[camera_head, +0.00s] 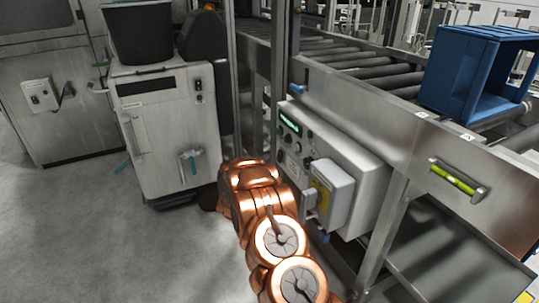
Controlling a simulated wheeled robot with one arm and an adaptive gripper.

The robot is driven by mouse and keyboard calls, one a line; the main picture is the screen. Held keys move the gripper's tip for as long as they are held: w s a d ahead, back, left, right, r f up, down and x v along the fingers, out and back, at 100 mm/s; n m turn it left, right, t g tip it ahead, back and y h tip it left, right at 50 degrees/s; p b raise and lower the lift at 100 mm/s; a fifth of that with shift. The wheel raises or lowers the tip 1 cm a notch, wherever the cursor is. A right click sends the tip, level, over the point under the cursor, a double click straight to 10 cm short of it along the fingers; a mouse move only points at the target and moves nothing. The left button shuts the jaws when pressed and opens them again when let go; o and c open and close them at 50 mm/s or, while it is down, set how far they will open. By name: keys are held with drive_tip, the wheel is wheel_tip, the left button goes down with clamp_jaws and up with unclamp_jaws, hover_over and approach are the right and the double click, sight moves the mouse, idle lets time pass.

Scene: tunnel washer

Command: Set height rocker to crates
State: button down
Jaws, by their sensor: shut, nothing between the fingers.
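A grey control box (357,150) is mounted on the side of the roller conveyor. Its left-hand face carries a small lit green display (289,122) and several dark knobs or switches below it. These controls are too small for me to tell which one is the height rocker or how it is set. My copper arm rises from the bottom middle and ends in front of the box's lower left. My gripper is not visible; the arm's own links hide its end. A blue crate (452,75) stands on the rollers at the upper right.
A metal upright (233,80) stands left of the panel. A white cabinet (165,120) bears a black bin (140,35). The floor at lower left is clear.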

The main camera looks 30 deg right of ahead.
drive_tip(key=r+p+v, duration=0.1)
drive_tip(key=r+v, duration=0.1)
drive_tip(key=v, duration=0.6)
drive_tip(key=shift+s+a, duration=0.15)
drive_tip(key=shift+a, duration=0.05)
